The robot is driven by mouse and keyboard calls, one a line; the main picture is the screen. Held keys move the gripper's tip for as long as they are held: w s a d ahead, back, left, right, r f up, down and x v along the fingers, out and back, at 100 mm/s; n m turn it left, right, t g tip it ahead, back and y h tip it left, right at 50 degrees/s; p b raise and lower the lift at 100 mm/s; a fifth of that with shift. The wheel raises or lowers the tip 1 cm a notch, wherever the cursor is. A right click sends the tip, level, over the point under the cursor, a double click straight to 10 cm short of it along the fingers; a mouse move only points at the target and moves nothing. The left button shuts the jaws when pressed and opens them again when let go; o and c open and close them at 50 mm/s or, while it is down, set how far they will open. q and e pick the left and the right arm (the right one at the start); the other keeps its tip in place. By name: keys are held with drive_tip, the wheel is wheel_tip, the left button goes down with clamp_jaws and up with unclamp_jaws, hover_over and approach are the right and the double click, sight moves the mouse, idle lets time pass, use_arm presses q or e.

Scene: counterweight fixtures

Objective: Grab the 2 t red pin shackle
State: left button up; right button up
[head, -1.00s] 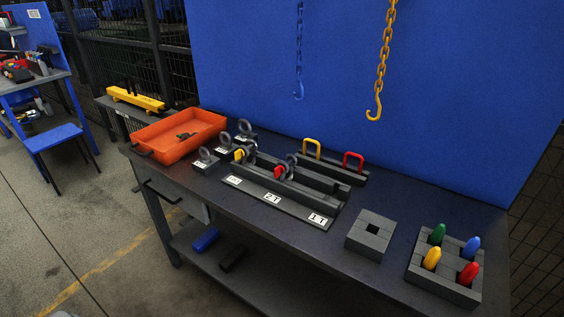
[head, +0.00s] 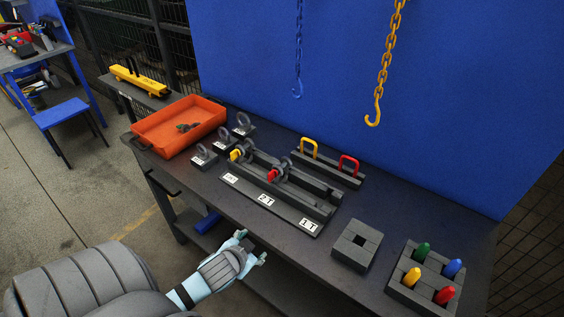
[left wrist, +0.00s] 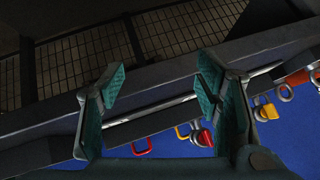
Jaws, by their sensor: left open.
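The red pin shackle (head: 272,175) stands in a dark grey rack (head: 300,209), behind the 2T label; its dark bow is next to the red pin head. A yellow pin shackle (head: 237,155) stands to its left in the same rack. In the left wrist view the red pin shackle (left wrist: 203,137) shows just left of my right-hand finger, and the yellow one (left wrist: 266,111) is to the right. My left gripper (head: 252,247) is open and empty in front of the bench edge, short of the rack; its spread fingers show in the left wrist view (left wrist: 163,88). My right gripper is not in view.
An orange tray (head: 185,122) and several labelled grey blocks with rings stand left of the rack. Yellow (head: 308,142) and red (head: 349,160) handles stand behind. A square grey block (head: 357,244) and a peg block (head: 402,288) are right. Two chain hooks hang above.

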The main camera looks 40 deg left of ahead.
sight(278, 170)
use_arm(q)
drive_tip(key=w+a+r+m+t, duration=0.2)
drive_tip(key=w+a+r+t, duration=0.3)
drive_tip(key=w+r, duration=0.65)
drive_tip(key=shift+t+h, duration=0.3)
drive_tip(key=shift+h, duration=0.1)
drive_tip(key=b+x, duration=0.1)
drive_tip(key=x, duration=0.3)
drive_tip(key=b+x, duration=0.1)
drive_tip(key=x, duration=0.4)
drive_tip(key=b+x, duration=0.1)
drive_tip(key=x, duration=0.3)
drive_tip(key=shift+w+a+r, duration=0.25)
drive_tip(key=shift+a+r, duration=0.05)
drive_tip(key=shift+r, duration=0.05)
drive_tip(key=shift+c, duration=0.6)
drive_tip(key=shift+r, duration=0.15)
clamp_jaws()
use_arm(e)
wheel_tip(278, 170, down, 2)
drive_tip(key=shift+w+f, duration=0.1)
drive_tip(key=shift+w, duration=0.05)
